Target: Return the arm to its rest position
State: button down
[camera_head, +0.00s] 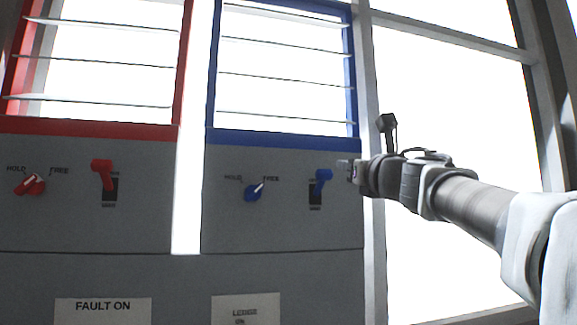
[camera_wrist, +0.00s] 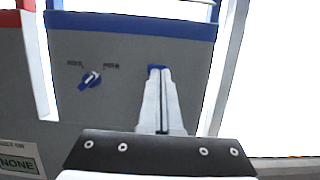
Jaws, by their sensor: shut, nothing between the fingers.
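My gripper (camera_head: 345,171) is at the end of my arm, which reaches in from the right in the head view. Its fingertips are close to the right of the blue lever (camera_head: 322,178) on the grey panel; I cannot tell whether they touch it. In the wrist view my gripper (camera_wrist: 160,72) is shut, its fingers side by side with nothing visible between them. They cover most of the blue lever, and only a blue bit (camera_wrist: 157,67) shows at their tips.
A blue knob (camera_head: 253,193) marked HOLD and FREE sits left of the blue lever, its pointer toward FREE. A red knob (camera_head: 32,184) and red lever (camera_head: 103,172) are on the left panel. Blue (camera_head: 352,75) and red (camera_head: 183,75) louvred frames stand above. A FAULT ON label (camera_head: 103,309) is below.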

jog(key=s+d+f+m+g+h, duration=0.2)
jog(key=s+f+m+h, duration=0.15)
jog(key=f+m, duration=0.45)
jog(key=s+d+f+m+g+h+b, duration=0.15)
jog(key=s+f+m, duration=0.25)
jog(key=f+m, duration=0.4)
jog(key=s+d+f+m+g+h+p, duration=0.1)
jog(key=s+d+f+m+g+h, duration=0.2)
jog(key=f+m, duration=0.5)
jog(key=s+a+f+m+g+y, duration=0.2)
jog(key=s+a+f+m+g, duration=0.2)
jog(key=f, duration=0.9)
jog(key=s+a+f+m+g+y+b, duration=0.1)
jog(key=s+a+f+m+g, duration=0.3)
jog(key=s+f+m, duration=0.6)
jog(key=s+f+y, duration=0.1)
jog(key=s+f, duration=0.2)
jog(key=s, duration=0.2)
jog(key=shift+s+g, duration=0.3)
jog(key=shift+g, duration=0.05)
jog(key=shift+a, duration=0.1)
